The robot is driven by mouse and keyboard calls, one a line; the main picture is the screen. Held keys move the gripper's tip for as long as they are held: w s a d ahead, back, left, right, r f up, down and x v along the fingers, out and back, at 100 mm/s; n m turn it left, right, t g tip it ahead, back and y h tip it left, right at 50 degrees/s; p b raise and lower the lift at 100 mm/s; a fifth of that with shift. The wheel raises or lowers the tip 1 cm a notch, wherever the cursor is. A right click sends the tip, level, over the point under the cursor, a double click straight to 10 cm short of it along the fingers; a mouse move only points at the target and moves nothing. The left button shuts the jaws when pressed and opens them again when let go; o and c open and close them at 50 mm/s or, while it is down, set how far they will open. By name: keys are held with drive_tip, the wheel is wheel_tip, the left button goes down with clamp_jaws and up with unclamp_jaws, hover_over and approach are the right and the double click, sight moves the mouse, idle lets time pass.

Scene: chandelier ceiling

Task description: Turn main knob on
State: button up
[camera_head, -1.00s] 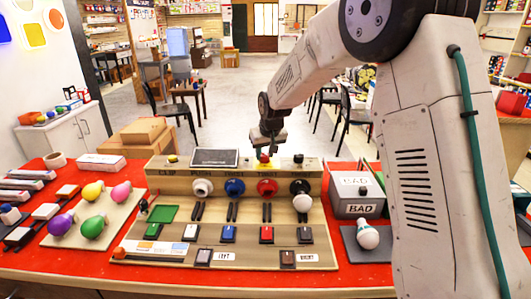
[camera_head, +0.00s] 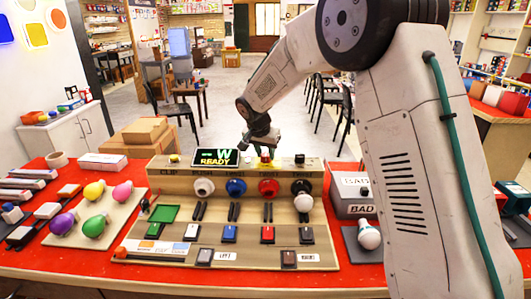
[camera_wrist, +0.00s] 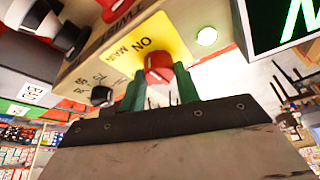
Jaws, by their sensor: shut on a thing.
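The main knob (camera_wrist: 157,66) is red and sits on a yellow plate (camera_wrist: 128,50) lettered "MAIN" and "ON" in the wrist view. My gripper (camera_wrist: 159,84) has its green fingers on either side of the knob and is shut on it. In the head view my gripper (camera_head: 264,150) is at the top back edge of the wooden console (camera_head: 180,180), and its jaws largely hide the knob. The console's screen (camera_head: 215,158) is lit and reads "READY" in green. A round light (camera_wrist: 207,36) beside the yellow plate glows green.
The console carries white, blue, red and black sockets, one with a white bulb (camera_head: 303,204). Coloured bulbs (camera_head: 93,190) lie on a board at left. A grey "BAD" box (camera_head: 352,207) and another bulb (camera_head: 369,235) are at right, close to my arm.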

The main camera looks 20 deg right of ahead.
idle(0.4)
drive_tip(key=o, duration=1)
drive_tip(key=shift+r, duration=0.1)
drive_tip(key=v, duration=0.7)
drive_tip(key=shift+a+r, duration=0.2)
drive_tip(key=shift+r, duration=0.05)
